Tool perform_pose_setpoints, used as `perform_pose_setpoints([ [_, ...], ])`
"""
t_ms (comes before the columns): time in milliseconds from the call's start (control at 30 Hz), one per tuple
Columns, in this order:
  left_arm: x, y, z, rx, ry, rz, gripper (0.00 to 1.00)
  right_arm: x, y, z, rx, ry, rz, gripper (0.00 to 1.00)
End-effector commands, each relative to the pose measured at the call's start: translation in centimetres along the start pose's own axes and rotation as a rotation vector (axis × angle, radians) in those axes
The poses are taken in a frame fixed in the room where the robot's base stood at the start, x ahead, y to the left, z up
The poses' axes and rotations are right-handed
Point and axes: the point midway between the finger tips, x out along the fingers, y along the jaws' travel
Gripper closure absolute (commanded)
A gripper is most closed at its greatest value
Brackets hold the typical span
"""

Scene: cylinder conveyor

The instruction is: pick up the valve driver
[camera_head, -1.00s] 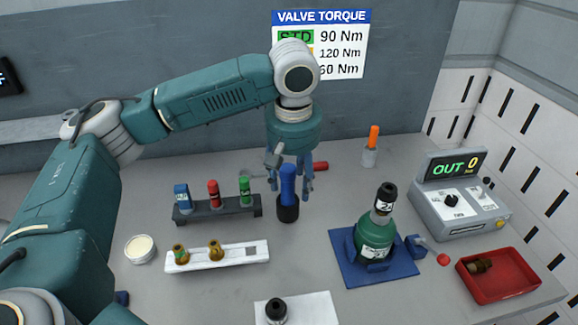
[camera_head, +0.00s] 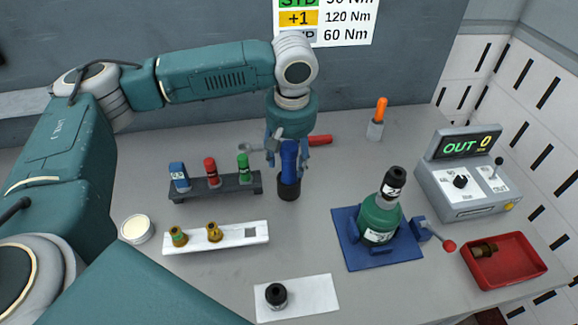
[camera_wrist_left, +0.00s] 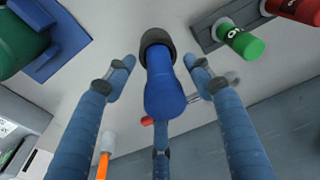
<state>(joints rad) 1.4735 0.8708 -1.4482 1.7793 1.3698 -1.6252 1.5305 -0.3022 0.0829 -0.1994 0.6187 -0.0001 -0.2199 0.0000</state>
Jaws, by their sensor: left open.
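The valve driver appears to be the blue-handled tool (camera_head: 289,160), which stands upright in a black round holder (camera_head: 288,190) near the middle of the table. My left gripper (camera_head: 287,160) points down over it, its fingers around the blue handle. In the left wrist view the blue handle (camera_wrist_left: 164,90) rises between the spread fingers of the left gripper (camera_wrist_left: 160,85), with a visible gap on both sides. The left gripper is open. My right gripper is not in view.
Left of the tool stands a dark rack (camera_head: 218,187) with blue, red and green items. In front lies a white strip (camera_head: 240,235) with brass fittings. A green cylinder (camera_head: 380,215) stands on a blue base to the right, near a red tray (camera_head: 510,265) and a control box (camera_head: 465,180).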

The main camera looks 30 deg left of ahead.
Motion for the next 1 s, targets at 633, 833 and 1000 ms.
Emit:
perform_pose_setpoints([
  [633,3.9,0.0,0.0,0.000,0.001,0.000,0.69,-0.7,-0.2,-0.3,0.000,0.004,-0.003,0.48],
  [833,3.8,0.0,0.0,0.000,0.001,0.000,1.00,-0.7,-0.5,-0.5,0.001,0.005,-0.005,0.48],
  [1000,3.6,0.1,-0.2,-0.001,0.005,0.003,1.00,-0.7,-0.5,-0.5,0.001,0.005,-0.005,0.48],
])
